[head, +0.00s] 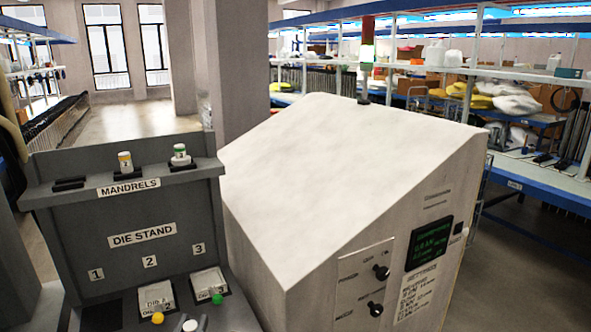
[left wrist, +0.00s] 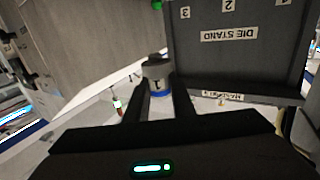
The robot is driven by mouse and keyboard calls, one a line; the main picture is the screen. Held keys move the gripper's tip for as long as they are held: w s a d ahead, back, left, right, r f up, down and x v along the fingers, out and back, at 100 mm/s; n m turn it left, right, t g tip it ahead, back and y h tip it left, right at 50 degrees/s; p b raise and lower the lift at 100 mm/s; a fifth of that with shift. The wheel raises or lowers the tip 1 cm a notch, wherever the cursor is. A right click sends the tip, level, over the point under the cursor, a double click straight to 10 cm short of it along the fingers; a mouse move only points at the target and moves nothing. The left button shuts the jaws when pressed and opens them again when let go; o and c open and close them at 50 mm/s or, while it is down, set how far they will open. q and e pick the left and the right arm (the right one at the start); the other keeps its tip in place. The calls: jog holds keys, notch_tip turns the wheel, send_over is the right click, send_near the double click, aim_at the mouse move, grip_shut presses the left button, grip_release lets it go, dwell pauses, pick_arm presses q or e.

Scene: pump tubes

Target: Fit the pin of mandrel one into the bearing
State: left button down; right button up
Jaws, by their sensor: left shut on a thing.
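Mandrel one (left wrist: 156,75), a grey cylinder marked 1 with a blue band, is between the fingers of my left gripper (left wrist: 160,108) in the left wrist view. The gripper is shut on it. I cannot make out the left gripper in the head view. The pin of mandrel one cannot be told apart, and I cannot make out the bearing in either view. My right gripper is not in view.
The grey die stand (head: 75,225) has an empty left mandrel holder (head: 70,184). A yellow-banded mandrel (head: 125,161) and a green-banded one (head: 180,155) stand beside it. Dies lie below, at 2 (head: 153,297) and 3 (head: 207,282). A large sloped machine (head: 330,170) stands right.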

pick_arm(q)
jog(key=shift+s+f, duration=0.2)
jog(key=shift+s, duration=0.25)
jog(key=s+f, duration=0.3)
jog(key=s, duration=0.5)
jog(key=shift+s, duration=0.35)
jog(key=shift+a, duration=0.1)
